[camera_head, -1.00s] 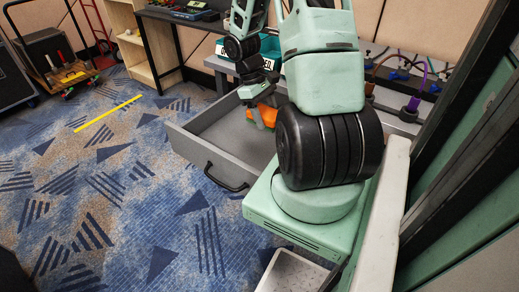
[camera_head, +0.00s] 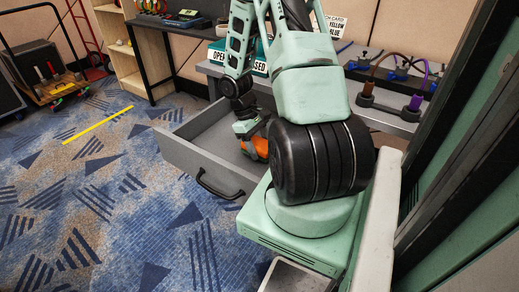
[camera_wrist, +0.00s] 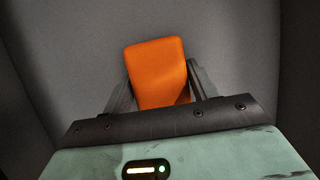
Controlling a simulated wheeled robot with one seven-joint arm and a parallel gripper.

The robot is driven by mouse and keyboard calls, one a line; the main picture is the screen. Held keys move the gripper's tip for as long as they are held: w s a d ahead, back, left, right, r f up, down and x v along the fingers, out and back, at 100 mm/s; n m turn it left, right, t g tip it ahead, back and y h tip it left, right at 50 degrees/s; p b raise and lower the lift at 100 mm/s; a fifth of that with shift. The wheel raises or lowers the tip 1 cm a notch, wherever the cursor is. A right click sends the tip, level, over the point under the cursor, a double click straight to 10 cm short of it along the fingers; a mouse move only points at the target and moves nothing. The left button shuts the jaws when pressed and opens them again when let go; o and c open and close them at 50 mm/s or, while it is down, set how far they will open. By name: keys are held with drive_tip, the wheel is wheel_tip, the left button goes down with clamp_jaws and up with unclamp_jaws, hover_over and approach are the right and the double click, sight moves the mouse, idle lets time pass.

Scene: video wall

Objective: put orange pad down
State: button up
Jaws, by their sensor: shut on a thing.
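The orange pad (camera_wrist: 156,70) is between the two fingers of my gripper (camera_wrist: 158,85) in the wrist view, with the grey drawer floor behind it. In the head view the orange pad (camera_head: 259,148) shows low inside the open grey drawer (camera_head: 195,162), at its right part. My gripper (camera_head: 256,140) is shut on the pad there, partly hidden behind my arm. I cannot tell whether the pad touches the drawer floor.
The drawer has a black handle (camera_head: 217,186) on its front and is otherwise bare where I see it. A workbench with cables (camera_head: 405,80) stands behind my arm. A loaded cart (camera_head: 50,75) and shelf (camera_head: 125,45) stand at the back left. Blue carpet lies open at left.

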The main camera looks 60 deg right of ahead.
drive_tip(key=shift+f, duration=0.4)
